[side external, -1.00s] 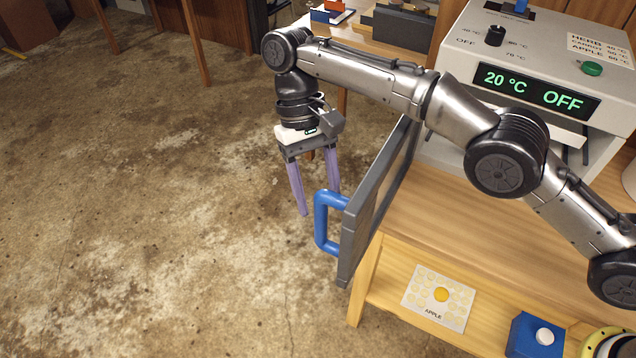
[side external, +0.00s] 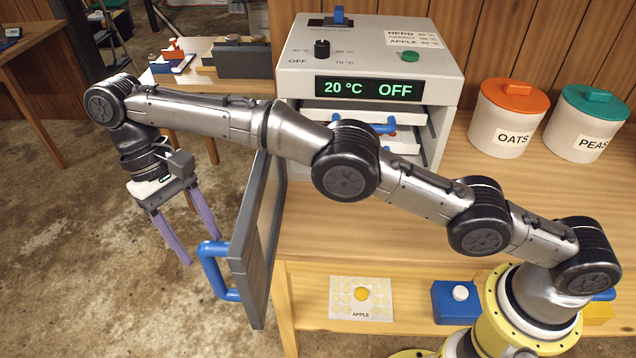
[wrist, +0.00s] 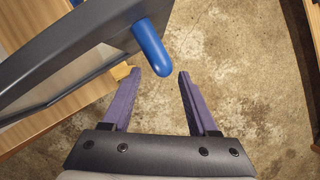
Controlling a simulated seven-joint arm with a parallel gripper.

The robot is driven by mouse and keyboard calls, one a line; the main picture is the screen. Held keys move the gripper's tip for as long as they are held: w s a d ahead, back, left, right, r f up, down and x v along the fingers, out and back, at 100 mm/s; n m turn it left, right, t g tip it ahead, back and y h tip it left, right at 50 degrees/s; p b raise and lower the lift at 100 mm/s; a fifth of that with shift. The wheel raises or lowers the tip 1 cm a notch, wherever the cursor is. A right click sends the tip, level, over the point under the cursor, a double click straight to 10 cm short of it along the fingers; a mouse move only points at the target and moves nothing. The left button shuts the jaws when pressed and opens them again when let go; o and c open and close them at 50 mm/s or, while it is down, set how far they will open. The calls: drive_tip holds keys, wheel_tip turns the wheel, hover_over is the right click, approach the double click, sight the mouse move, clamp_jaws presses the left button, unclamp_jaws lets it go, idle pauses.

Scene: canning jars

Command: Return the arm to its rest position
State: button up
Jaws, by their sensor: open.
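My gripper (side external: 203,252) is open and empty, its two purple fingers pointing down over the floor. It hangs just left of the open grey door (side external: 258,240) of the dehydrator. The door's blue handle (side external: 214,268) is near the fingertips, and I cannot tell from the side view how wide the gap is. In the wrist view the fingers (wrist: 160,73) are spread apart, with the blue handle (wrist: 152,45) ahead of them and the door (wrist: 75,50) at the upper left. Nothing is between the fingers.
The white dehydrator (side external: 370,60) reads 20 °C OFF, with trays and a blue tray handle (side external: 378,126) inside. OATS (side external: 505,125) and PEAS (side external: 585,130) canisters stand right. An apple card (side external: 361,298) and blue button box (side external: 458,300) are on the lower shelf. Open floor lies left.

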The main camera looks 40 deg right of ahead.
drive_tip(key=w+d+r+m+t+y, duration=0.1)
drive_tip(key=w+d+r+t+y, duration=0.15)
drive_tip(key=d+r, duration=1.15)
drive_tip(key=s+d+r+t, duration=0.2)
drive_tip(key=s+d, duration=0.2)
drive_tip(key=d, duration=0.3)
drive_tip(key=s+d+r+t, duration=0.2)
drive_tip(key=s+d+r, duration=0.1)
drive_tip(key=s+d, duration=0.25)
drive_tip(key=s+d+f+t+h, duration=0.1)
drive_tip(key=s+d+f, duration=0.4)
drive_tip(key=s, duration=0.3)
drive_tip(key=s+d+f+m+t, duration=0.1)
drive_tip(key=s+d+f+t, duration=0.1)
drive_tip(key=s+d+f, duration=0.3)
drive_tip(key=s+d, duration=0.2)
drive_tip(key=s, duration=0.2)
drive_tip(key=shift+s+d+h, duration=0.25)
drive_tip(key=shift+h, duration=0.1)
drive_tip(key=shift+c, duration=0.4)
drive_tip(key=shift+m, duration=0.3)
